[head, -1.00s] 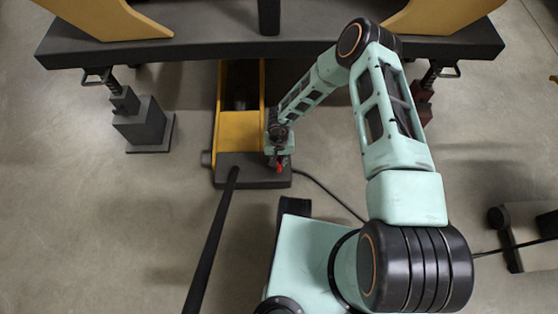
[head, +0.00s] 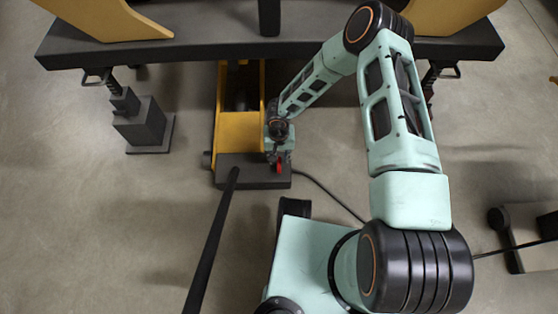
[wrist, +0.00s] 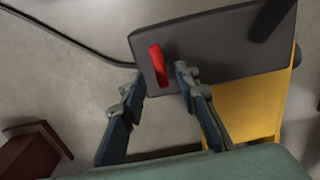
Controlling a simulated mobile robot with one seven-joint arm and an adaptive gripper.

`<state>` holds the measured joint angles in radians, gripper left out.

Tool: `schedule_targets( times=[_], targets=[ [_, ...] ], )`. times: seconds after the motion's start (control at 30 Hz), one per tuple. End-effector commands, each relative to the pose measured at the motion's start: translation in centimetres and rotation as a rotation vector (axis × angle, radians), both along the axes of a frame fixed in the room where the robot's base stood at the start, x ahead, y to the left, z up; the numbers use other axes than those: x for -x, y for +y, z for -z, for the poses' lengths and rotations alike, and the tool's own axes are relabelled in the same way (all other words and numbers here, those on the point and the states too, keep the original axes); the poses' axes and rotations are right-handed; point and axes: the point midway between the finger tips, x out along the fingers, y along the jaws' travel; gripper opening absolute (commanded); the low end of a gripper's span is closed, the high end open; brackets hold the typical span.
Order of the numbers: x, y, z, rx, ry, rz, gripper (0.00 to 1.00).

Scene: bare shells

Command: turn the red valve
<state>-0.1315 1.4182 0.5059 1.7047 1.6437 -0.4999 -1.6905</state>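The red valve (wrist: 158,64) is a short red bar handle on the end face of a dark grey block (wrist: 215,42). In the wrist view it stands nearly upright, tilted slightly. My gripper (wrist: 159,76) is open, with one finger on each side of the handle. Floor or block shows between each fingertip and the handle, so I see no contact. In the head view the valve (head: 279,168) is a small red spot just below my gripper (head: 279,158), at the front right of the dark block. My gripper partly covers that area there.
The block ends a yellow jack frame (head: 240,130) reaching under a dark beam (head: 190,50). A long black handle (head: 212,240) rises from the block toward me. A cable (head: 330,190) runs right across the floor. A stepped grey stand (head: 145,125) is at left.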

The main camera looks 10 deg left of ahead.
Motion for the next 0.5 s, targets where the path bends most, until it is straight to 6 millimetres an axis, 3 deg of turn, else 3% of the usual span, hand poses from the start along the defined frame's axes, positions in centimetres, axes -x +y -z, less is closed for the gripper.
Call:
schedule_targets(
  times=[0.2, 0.5],
  targets=[
    [-0.1, -0.1, -4.4, 0.0, -0.002, 0.0, 0.29],
    [0.0, -0.1, -7.7, 0.001, 0.0, 0.0, 0.29]
  ],
)
